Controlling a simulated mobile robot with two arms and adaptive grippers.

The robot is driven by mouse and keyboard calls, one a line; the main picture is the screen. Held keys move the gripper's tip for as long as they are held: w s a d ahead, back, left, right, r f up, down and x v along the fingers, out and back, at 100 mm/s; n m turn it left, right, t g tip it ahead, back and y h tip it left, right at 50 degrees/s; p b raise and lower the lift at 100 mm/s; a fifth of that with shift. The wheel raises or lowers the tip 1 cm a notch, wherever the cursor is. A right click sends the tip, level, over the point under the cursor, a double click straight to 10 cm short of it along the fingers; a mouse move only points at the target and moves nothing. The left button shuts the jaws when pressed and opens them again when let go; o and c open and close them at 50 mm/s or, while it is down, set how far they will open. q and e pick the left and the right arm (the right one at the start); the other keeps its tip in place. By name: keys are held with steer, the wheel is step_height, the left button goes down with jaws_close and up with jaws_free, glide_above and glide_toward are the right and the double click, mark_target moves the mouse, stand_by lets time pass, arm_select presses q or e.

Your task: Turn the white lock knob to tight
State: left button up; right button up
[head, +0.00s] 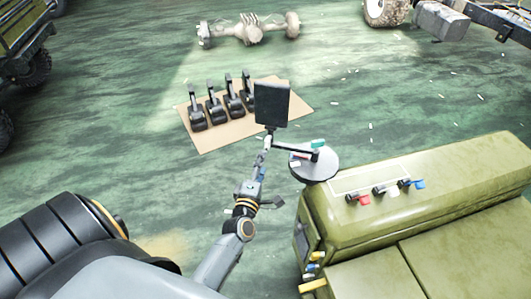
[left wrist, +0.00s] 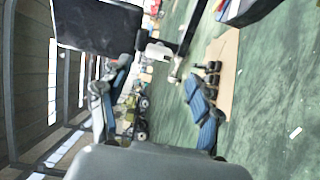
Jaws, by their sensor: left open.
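A dark rectangular panel (head: 271,104) stands upright on a thin black arm (head: 293,148) above a round grey base (head: 318,167). A small white piece, which looks like the lock knob (left wrist: 158,51), sits at the joint beside the panel in the left wrist view. In the head view my gripper largely hides that joint. My left gripper (head: 265,152) is just below the panel. I see no clear contact. My right gripper is out of view.
Several black pedal-like parts (head: 214,111) stand on a tan board (head: 207,141) behind. An axle (head: 250,30) lies on open green floor.

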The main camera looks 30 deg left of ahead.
arm_select(q)
steer(key=v, duration=0.2)
steer(key=shift+s+d, duration=0.15)
steer(key=shift+s, duration=0.05)
stand_by(0.4)
steer(key=s+d+f+m+g+h, duration=0.25)
steer(key=s+d+f+m, duration=0.2)
steer(key=f, duration=0.55)
steer(key=s+d+f+m+g+h, duration=0.25)
steer(key=s+f+m, duration=0.25)
steer(key=f, duration=0.5)
steer(key=s+d+f+m+g+h, duration=0.25)
steer(key=s+d+f+m, duration=0.2)
steer(key=f, duration=0.55)
steer(key=s+a+f+m+g, duration=0.1)
steer(key=s+f+m+g, duration=0.3)
steer(key=s, duration=0.9)
steer(key=s+f+m+g+y, duration=0.1)
steer(key=s+f+m+g, duration=0.3)
steer(key=s+f, duration=0.5)
steer(key=s+m, duration=0.2)
steer(key=s, duration=0.3)
steer(key=shift+s+a+f, duration=0.3)
steer(key=shift+a+f, duration=0.1)
steer(key=shift+g, duration=0.25)
